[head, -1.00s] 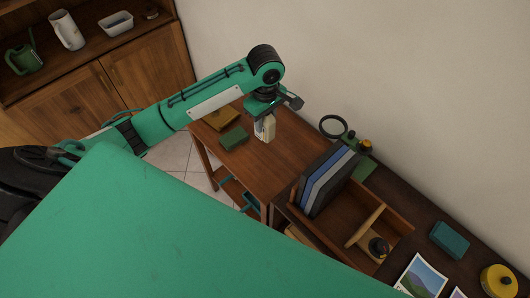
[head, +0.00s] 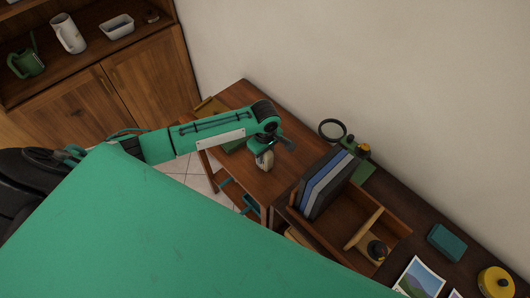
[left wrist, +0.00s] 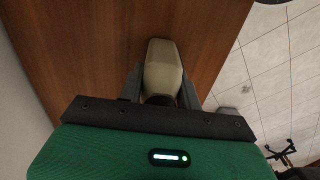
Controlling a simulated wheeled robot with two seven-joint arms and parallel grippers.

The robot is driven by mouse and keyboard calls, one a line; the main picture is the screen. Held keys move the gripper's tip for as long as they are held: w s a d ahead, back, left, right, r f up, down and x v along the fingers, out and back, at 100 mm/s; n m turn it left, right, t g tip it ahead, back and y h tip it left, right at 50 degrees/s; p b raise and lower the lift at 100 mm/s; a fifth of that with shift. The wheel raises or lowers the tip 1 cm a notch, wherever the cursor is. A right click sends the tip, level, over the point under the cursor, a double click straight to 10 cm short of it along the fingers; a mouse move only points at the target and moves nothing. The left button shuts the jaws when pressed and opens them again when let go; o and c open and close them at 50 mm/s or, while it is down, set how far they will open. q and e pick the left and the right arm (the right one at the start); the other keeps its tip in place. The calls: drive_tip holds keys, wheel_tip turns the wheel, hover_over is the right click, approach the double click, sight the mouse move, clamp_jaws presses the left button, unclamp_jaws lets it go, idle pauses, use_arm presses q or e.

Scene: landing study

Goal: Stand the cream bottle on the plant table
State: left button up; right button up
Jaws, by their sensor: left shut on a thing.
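The cream bottle (head: 265,161) is between the fingers of my left gripper (head: 264,151), which is shut on it. In the left wrist view the bottle (left wrist: 163,68) lies between the two grey fingers (left wrist: 161,88), with the wooden top beyond it. The small wooden table (head: 262,185) is under the bottle in the head view; I see no plant on it. The bottle looks about upright; I cannot tell whether its base touches the top. My right gripper is not in view.
A wooden tray (head: 337,227) with upright folders (head: 328,183) stands close on the right. A magnifier (head: 332,130) is behind it. The table's front part is clear.

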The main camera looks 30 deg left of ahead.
use_arm(q)
drive_tip(key=o, duration=1.1)
drive_tip(key=shift+f, duration=0.1)
wheel_tip(320, 180, up, 12)
drive_tip(key=shift+r+b, duration=0.2)
drive_tip(key=shift+b, duration=0.2)
drive_tip(key=shift+d+f, duration=0.1)
